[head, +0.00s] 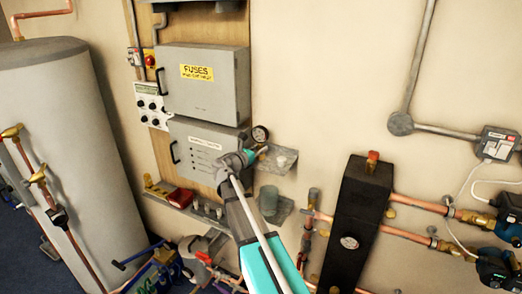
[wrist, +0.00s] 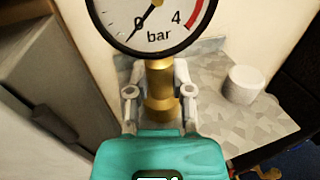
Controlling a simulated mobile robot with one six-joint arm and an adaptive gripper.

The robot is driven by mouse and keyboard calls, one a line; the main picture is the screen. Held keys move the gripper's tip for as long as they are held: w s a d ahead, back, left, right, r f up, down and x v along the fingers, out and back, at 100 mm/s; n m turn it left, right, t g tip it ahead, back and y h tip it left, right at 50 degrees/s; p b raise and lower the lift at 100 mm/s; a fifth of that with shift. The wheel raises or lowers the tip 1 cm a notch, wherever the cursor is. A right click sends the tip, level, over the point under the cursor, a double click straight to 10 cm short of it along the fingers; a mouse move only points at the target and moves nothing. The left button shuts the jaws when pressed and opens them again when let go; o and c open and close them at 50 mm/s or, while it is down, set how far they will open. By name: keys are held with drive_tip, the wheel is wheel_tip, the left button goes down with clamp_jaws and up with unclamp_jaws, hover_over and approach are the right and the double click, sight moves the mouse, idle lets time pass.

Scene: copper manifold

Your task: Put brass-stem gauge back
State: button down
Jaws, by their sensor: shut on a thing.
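The brass-stem gauge (wrist: 153,22) fills the top of the wrist view. It has a white round dial marked "0", "4" and "bar", a black needle, a red arc and a brass stem (wrist: 159,82). My gripper (wrist: 159,95) is shut on the stem, one finger on each side. In the head view the gauge (head: 260,134) is small, at the end of my gripper (head: 249,154), beside the grey control box and close to a small grey wall shelf (head: 284,154). In the wrist view this shelf (wrist: 245,120) lies below and behind the gauge. The foot of the stem is partly hidden by my gripper.
A short white cylinder (wrist: 243,84) stands on the shelf. The grey box (head: 200,152) is close on the left; the fuse box (head: 203,84) is above it. A black manifold block (head: 352,215) with copper pipes stands to the right. A lower ledge holds several small items.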

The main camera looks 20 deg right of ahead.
drive_tip(key=shift+f, duration=0.2)
drive_tip(key=c, duration=0.5)
unclamp_jaws()
drive_tip(key=shift+r, duration=0.1)
drive_tip(key=shift+r, duration=0.2)
drive_tip(key=v, duration=1.2)
drive_tip(key=shift+f, duration=0.1)
